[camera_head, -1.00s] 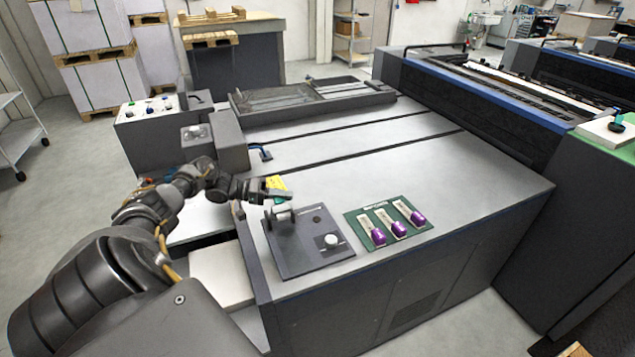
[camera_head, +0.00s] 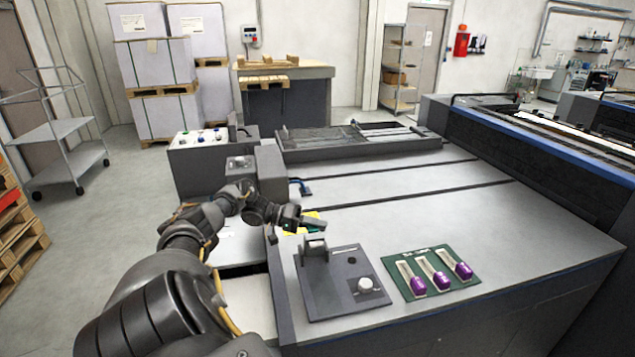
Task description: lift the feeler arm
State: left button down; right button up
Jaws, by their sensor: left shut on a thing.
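My left gripper (camera_head: 303,223) is at the left edge of the machine's grey top. I cannot make out whether this piece belongs to the feeler arm. Just in front of the gripper, a grey bracket (camera_head: 315,247) stands on a dark plate (camera_head: 325,298). The plate also carries a round white knob (camera_head: 368,285). No other part that I can clearly tell as the feeler arm shows. My right gripper is not in view.
A green board (camera_head: 408,270) with several purple-ended pieces (camera_head: 441,281) lies right of the plate. A dark box-like housing (camera_head: 270,172) and a control box (camera_head: 198,140) with knobs stand behind my left forearm. The machine top (camera_head: 430,210) is otherwise largely bare.

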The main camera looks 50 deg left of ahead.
pick_arm(q)
jog(key=shift+a, duration=0.1)
jog(key=c, duration=1.4)
grip_release()
jog(key=shift+a+f, duration=0.1)
jog(key=shift+f, duration=0.05)
jog(key=shift+c, duration=0.2)
jog(key=shift+s, duration=0.15)
jog(key=b+v, duration=0.5)
jog(key=v, duration=0.5)
jog(key=shift+a, duration=0.2)
